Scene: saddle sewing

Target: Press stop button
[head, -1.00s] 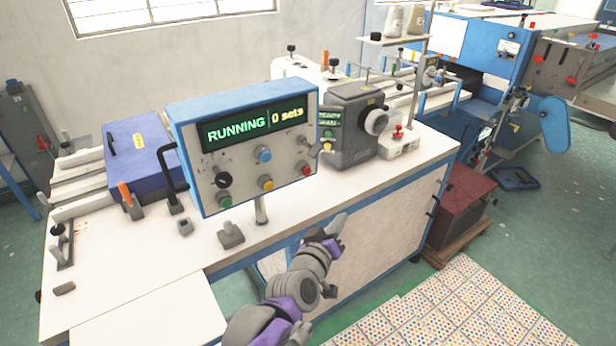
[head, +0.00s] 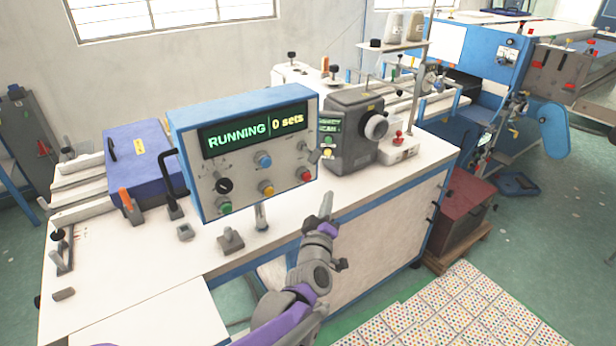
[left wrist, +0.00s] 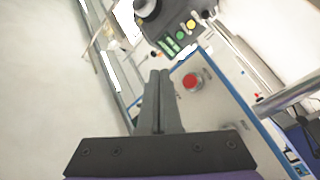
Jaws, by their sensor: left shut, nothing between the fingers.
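The blue-framed control panel (head: 245,150) stands on the machine table and its display reads RUNNING, 0 sets. The red button (head: 305,175) sits at the panel's lower right corner. A yellow button and a green button (head: 225,206) sit to its left. My left gripper (head: 327,197) is shut and empty, pointing up, in front of and just below right of the red button. In the left wrist view the shut fingers (left wrist: 160,78) show with the red button (left wrist: 190,81) just right of their tips. The fingertips look apart from the button. My right gripper is out of view.
The grey sewing head (head: 350,130) with its knob and small buttons stands right of the panel. A blue box (head: 140,160) lies on the left. The tabletop front edge runs behind my arm.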

